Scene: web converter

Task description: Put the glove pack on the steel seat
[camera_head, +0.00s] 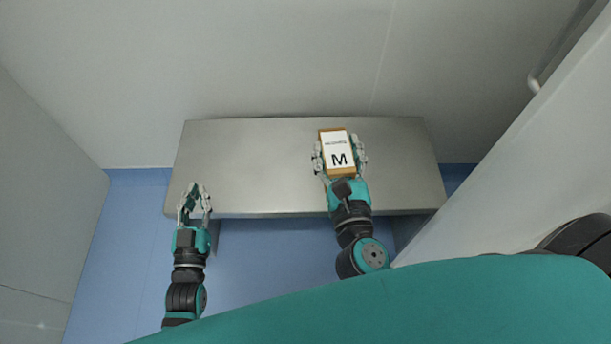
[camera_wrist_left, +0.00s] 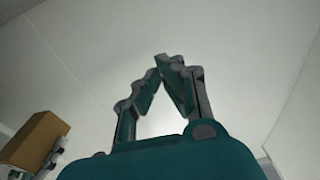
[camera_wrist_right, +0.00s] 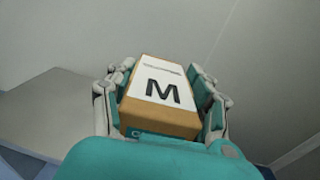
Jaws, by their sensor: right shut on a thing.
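The glove pack (camera_head: 337,146) is a brown box with a white face and a black letter M. My right gripper (camera_head: 339,156) is shut on its two sides, and the right wrist view shows the pack (camera_wrist_right: 160,121) between the fingers. The pack is over the right half of the steel seat (camera_head: 252,160), a long grey bench top. I cannot tell whether it touches the seat. My left gripper (camera_head: 196,189) is empty at the seat's front left edge. In the left wrist view its fingertips (camera_wrist_left: 159,64) meet. The pack (camera_wrist_left: 38,140) also shows there.
A pale wall (camera_head: 260,60) stands behind the seat. A white panel (camera_head: 510,175) stands close on the right, and a grey panel (camera_head: 45,190) on the left. The floor (camera_head: 270,250) is blue. The left and middle of the seat are bare.

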